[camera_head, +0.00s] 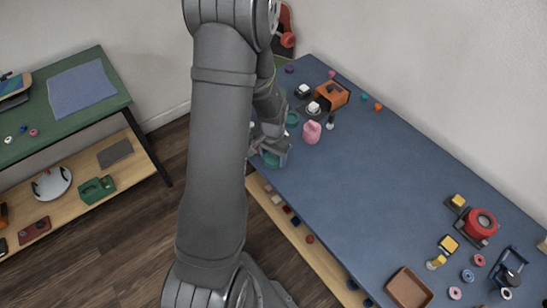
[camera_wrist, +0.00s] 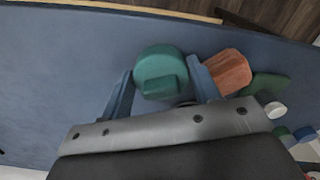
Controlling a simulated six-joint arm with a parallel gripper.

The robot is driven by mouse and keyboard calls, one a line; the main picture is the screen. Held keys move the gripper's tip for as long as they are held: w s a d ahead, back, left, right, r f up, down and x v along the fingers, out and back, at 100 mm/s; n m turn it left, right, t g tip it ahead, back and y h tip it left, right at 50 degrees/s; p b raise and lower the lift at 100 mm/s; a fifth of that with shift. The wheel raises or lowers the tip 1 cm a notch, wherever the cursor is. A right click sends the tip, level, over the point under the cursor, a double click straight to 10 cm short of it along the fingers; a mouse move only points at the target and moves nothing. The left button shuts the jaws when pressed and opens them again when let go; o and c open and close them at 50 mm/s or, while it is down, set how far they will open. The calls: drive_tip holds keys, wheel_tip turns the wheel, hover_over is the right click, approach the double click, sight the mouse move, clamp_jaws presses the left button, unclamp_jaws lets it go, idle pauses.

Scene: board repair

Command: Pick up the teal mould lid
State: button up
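The teal mould lid (camera_wrist: 158,62) is a round teal piece with a raised block-shaped grip on top, seen in the wrist view. My gripper (camera_wrist: 161,68) is open, with one blue-grey finger on each side of the lid. A narrow gap shows on the left side; I cannot tell whether the right finger touches. In the head view a teal piece (camera_head: 277,158) shows at the table's left edge, just below my gripper (camera_head: 270,147). My arm hides part of that area, and what lies under the lid is hidden.
In the wrist view an orange-brown piece (camera_wrist: 228,71) sits close by the right finger, with a dark green piece (camera_wrist: 266,86) beyond it. In the head view a pink object (camera_head: 312,132) stands nearby on the blue table (camera_head: 375,180). The middle of the table is clear.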

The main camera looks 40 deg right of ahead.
sight(273, 154)
drive_tip(key=shift+r, duration=0.1)
drive_tip(key=shift+c, duration=0.4)
drive_tip(key=shift+r, duration=0.45)
wheel_tip(273, 154, up, 3)
drive_tip(key=shift+r, duration=0.15)
drive_tip(key=s+d+r, duration=0.2)
drive_tip(key=s+r, duration=0.4)
drive_tip(key=s, duration=0.4)
drive_tip(key=w+d+f, duration=0.1)
drive_tip(key=w+d, duration=0.6)
drive_tip(key=w, duration=0.3)
drive_tip(key=w+d+f, duration=0.1)
drive_tip(key=w+d, duration=0.6)
drive_tip(key=w, duration=0.3)
drive_tip(key=shift+n, duration=0.3)
drive_tip(key=shift+w+f, duration=0.15)
drive_tip(key=shift+f, duration=2.45)
drive_tip(key=shift+f, duration=0.15)
